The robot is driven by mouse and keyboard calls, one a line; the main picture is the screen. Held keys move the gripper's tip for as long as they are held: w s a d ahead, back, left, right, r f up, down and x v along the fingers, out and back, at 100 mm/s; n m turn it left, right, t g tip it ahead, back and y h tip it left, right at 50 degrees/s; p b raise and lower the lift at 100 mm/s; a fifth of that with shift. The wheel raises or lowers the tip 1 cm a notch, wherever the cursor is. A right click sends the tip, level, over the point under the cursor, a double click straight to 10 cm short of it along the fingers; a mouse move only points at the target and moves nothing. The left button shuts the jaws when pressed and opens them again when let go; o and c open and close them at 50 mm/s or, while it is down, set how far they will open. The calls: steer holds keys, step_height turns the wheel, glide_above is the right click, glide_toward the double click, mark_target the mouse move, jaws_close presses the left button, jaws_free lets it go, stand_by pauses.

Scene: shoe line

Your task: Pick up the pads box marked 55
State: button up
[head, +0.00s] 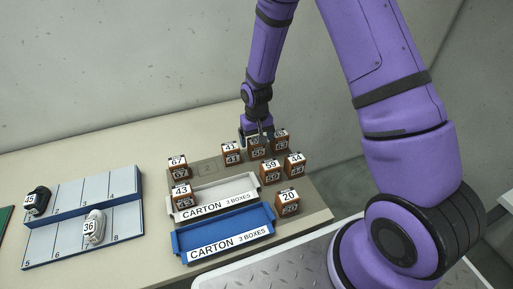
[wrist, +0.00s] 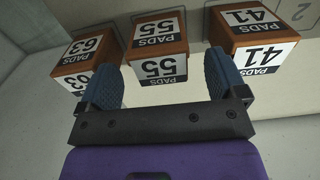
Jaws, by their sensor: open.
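The pads box marked 55 (wrist: 160,52) is a brown box with white labels. In the wrist view it stands at the top middle, ahead of my gripper and between the lines of its two fingers. My gripper (wrist: 163,85) is open, with two blue fingertips apart and nothing held between them. In the head view my gripper (head: 257,138) is over the back of the brown board, just at the box marked 55 (head: 258,153), and hides its top part. I cannot tell whether the fingers touch the box.
The box marked 63 (wrist: 90,50) stands left of the 55 box in the wrist view, and the box marked 41 (wrist: 252,38) stands right. Boxes 59 (head: 270,172) and 44 (head: 294,165) stand nearby. A white carton (head: 252,182) and a blue carton (head: 267,216) lie in front.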

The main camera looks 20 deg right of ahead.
mark_target(256, 147)
steer(key=shift+w+f, duration=0.2)
steer(key=shift+f, duration=2.4)
steer(key=c, duration=1)
